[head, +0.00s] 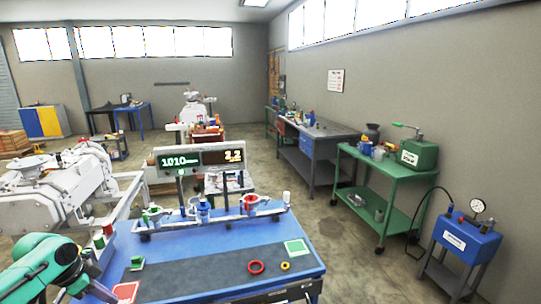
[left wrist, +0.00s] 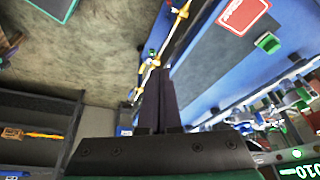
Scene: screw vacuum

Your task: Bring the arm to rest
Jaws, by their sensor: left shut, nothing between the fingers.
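My left arm (head: 42,268) is teal and comes in at the lower left of the head view. Its end is beside the left edge of the blue workbench (head: 215,244), and the fingertips are hard to make out there. In the left wrist view my left gripper (left wrist: 161,72) has its two dark fingers together, with nothing between them. Beyond the fingers are the bench edge and the concrete floor. My right gripper is in neither view.
On the bench are a dark mat (head: 205,276), a red ring (head: 256,267), a yellow ring (head: 285,266) and a pipe assembly (head: 215,215) with valves. A display (head: 200,159) stands behind. A green cart (head: 384,182) and a blue pump box (head: 465,238) stand right, across open floor.

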